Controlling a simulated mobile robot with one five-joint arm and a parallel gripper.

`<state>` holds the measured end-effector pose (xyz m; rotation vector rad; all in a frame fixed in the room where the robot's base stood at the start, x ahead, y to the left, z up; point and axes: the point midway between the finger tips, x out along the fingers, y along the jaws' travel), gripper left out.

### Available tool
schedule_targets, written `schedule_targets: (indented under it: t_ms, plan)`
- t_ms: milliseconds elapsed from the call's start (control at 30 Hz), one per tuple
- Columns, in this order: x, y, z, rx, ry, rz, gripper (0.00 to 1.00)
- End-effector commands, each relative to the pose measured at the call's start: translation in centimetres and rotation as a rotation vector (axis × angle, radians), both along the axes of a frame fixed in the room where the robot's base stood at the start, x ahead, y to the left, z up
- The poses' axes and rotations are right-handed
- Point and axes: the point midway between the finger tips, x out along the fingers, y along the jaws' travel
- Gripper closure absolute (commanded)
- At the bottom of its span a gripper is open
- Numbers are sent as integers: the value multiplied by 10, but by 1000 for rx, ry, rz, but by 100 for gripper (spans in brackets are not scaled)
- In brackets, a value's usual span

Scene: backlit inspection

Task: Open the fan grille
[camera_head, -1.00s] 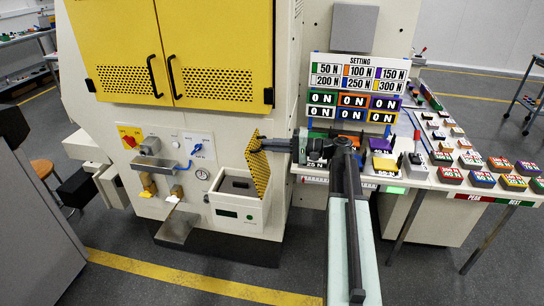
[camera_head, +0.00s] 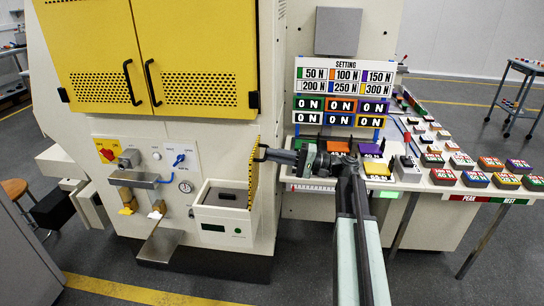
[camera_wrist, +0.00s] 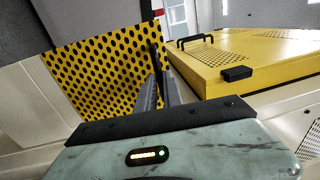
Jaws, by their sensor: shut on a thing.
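The fan grille (camera_head: 254,176) is a small yellow perforated panel at the right side of a white box on the machine front. It stands swung out and almost edge-on in the head view. In the wrist view the grille (camera_wrist: 95,65) fills the upper left, with round dark holes. My gripper (camera_head: 263,153) reaches it from the right and is shut on the grille's dark handle. In the wrist view my gripper's fingers (camera_wrist: 160,85) close at the dark bar along the panel's right part; the exact contact is hard to see.
The white box (camera_head: 222,218) has a dark recessed top. Yellow cabinet doors (camera_head: 150,55) with black handles are above. A table with several coloured blocks (camera_head: 475,180) stands at the right. Floor is clear in front.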

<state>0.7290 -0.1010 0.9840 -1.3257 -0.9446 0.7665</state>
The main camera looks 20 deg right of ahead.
Motion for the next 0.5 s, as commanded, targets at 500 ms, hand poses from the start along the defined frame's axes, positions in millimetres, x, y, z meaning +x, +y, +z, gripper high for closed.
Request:
schedule_targets:
  t_ms: [500]
  plan:
    - [-2, 2, -3, -8, 4, 8, 68]
